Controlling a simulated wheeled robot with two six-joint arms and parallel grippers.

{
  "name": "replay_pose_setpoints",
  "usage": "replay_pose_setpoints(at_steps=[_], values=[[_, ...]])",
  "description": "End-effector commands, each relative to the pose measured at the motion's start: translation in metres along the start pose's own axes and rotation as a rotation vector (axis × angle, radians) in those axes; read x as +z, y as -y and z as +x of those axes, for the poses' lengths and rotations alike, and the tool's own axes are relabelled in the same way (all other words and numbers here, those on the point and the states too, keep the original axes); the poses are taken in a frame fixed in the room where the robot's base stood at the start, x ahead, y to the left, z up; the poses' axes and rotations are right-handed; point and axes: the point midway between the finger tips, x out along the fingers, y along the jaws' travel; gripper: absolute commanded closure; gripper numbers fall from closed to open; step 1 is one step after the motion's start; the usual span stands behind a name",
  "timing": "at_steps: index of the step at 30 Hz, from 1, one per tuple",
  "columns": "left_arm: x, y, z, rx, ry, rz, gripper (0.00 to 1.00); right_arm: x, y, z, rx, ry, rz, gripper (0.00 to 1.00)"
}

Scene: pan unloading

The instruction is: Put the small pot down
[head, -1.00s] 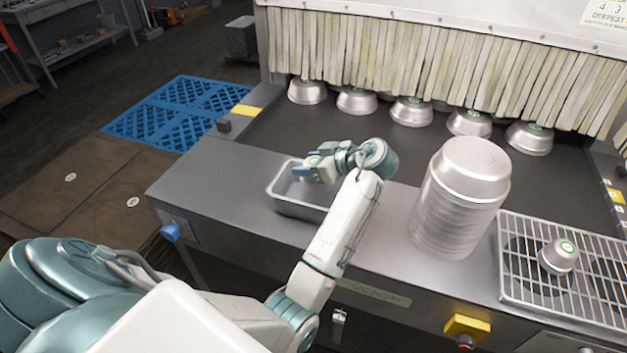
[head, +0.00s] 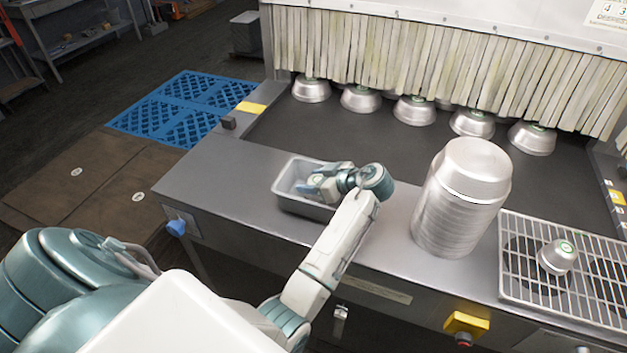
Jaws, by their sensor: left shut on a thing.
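My left gripper (head: 317,187) reaches in over the near-left counter and is low at a grey metal tray (head: 306,210). It is shut on a small pot (head: 315,179), of which only a pale bit with a greenish mark shows between the fingers. The pot appears to be inside the tray; whether it touches the tray's floor I cannot tell. Another small metal pot (head: 556,258), with a green ring on top, sits on the wire grid at the right. My right gripper is out of view.
A tall stack of metal pans (head: 461,200) stands right of my left arm. Behind, several upturned pans sit on the dark belt (head: 330,130) below the strip curtain (head: 440,60). The wire grid (head: 520,290) lies at the right. Counter left of the tray is clear.

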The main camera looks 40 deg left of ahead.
Motion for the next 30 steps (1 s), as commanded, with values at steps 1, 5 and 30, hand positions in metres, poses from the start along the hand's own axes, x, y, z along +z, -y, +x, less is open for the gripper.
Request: replay_pose_setpoints(at_steps=[1, 5, 30], values=[[0.003, 0.0, 0.001, 0.0, 0.0, 0.0, 0.68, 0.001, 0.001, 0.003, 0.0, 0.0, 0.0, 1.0], [0.005, 0.0, 0.003, 0.0, 0.0, 0.0, 0.68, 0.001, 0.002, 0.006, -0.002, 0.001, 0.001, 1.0], [-0.011, -0.002, -0.004, 0.003, 0.0, 0.001, 0.23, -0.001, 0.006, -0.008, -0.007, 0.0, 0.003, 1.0]])
